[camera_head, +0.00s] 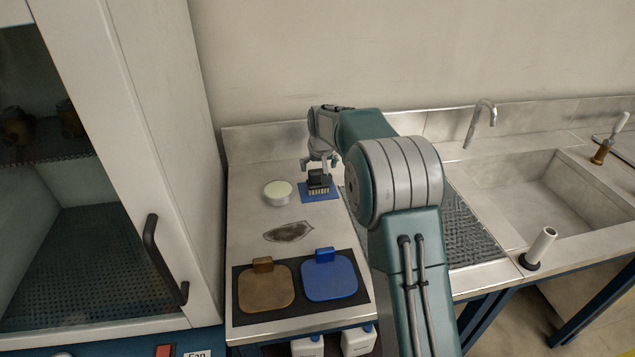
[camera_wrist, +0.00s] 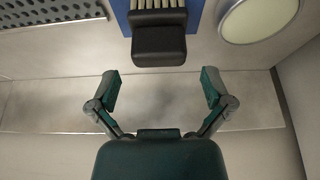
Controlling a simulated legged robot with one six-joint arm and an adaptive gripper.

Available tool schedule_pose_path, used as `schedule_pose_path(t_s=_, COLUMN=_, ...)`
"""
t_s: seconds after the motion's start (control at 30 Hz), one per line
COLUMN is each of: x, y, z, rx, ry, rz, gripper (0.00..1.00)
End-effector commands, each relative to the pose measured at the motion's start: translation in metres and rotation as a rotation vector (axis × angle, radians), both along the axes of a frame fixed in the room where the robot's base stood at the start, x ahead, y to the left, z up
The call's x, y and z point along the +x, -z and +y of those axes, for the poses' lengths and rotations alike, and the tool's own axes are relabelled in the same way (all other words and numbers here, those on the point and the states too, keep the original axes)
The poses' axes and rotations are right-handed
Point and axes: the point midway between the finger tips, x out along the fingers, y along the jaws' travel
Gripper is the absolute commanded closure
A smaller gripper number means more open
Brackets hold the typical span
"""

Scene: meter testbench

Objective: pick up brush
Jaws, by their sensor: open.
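The brush has a dark block-shaped handle and pale bristles. In the head view the brush (camera_head: 318,180) rests on a small blue mat (camera_head: 333,193) on the steel bench, left of my arm. In the wrist view the brush (camera_wrist: 158,42) is at the top centre, with its dark handle toward my gripper. My gripper (camera_wrist: 160,88) is open and empty, its two fingers spread wide. The brush lies ahead of the fingertips, not between them. In the head view my gripper (camera_head: 320,160) is just behind the brush, partly hidden by my arm.
A round pale dish (camera_head: 278,192) stands left of the mat. Brown (camera_head: 266,290) and blue (camera_head: 330,278) paddles lie on a black mat in front. A white cabinet (camera_head: 150,120) borders the left. A sink (camera_head: 545,195) is at right. The wall is close behind the bench.

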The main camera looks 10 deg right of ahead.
Motion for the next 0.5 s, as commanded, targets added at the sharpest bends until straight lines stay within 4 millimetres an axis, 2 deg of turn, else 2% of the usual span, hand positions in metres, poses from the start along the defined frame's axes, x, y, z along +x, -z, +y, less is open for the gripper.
schedule_pose_path(t_s=0.1, x=0.01, y=0.019, z=0.0, rx=0.0, ry=0.0, rz=0.003, gripper=0.0)
schedule_pose_path(t_s=0.2, x=0.014, y=0.027, z=0.0, rx=0.0, ry=0.0, rz=0.0, gripper=0.0)
schedule_pose_path(t_s=0.47, x=0.015, y=0.031, z=0.0, rx=0.0, ry=0.0, rz=0.0, gripper=0.0)
schedule_pose_path(t_s=0.5, x=0.015, y=0.031, z=0.0, rx=0.0, ry=0.0, rz=0.0, gripper=0.09)
